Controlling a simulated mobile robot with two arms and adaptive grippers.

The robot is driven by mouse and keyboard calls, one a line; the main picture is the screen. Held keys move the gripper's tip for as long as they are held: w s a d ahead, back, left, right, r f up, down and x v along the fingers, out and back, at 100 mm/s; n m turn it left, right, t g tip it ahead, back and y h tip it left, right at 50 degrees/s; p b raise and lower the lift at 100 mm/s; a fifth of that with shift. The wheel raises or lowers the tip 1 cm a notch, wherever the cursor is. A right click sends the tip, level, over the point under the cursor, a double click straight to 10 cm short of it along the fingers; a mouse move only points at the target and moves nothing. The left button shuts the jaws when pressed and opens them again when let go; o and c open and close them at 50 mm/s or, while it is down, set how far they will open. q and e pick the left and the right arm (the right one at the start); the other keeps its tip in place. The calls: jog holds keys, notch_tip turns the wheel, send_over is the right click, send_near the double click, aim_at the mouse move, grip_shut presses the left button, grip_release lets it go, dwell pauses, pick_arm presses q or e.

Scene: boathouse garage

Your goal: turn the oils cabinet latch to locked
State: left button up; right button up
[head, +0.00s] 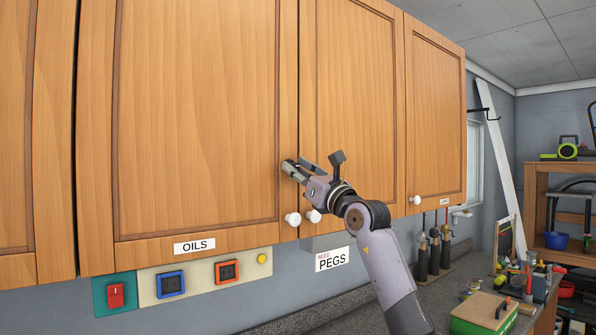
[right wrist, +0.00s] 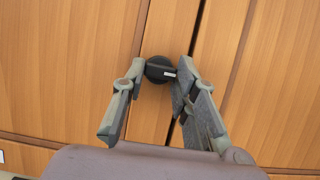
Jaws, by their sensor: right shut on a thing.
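The oils cabinet door (head: 195,110) is closed, with an OILS label (head: 194,246) on its lower rail. My right gripper (head: 290,170) is at the right edge of this door, above its white knob. In the right wrist view the oils cabinet latch (right wrist: 158,69) is a round black knob with a small white mark on its right side. The right gripper (right wrist: 156,82) is shut on it, one finger on each side. In the head view the fingers hide most of the latch. My left gripper is not in view.
White door knobs (head: 293,219) stick out below the gripper. A PEGS label (head: 332,259) hangs under the neighbouring cabinet. Switches (head: 171,284) line the wall below. The counter at right holds a green box (head: 484,314) and tools.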

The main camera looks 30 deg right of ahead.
grip_shut()
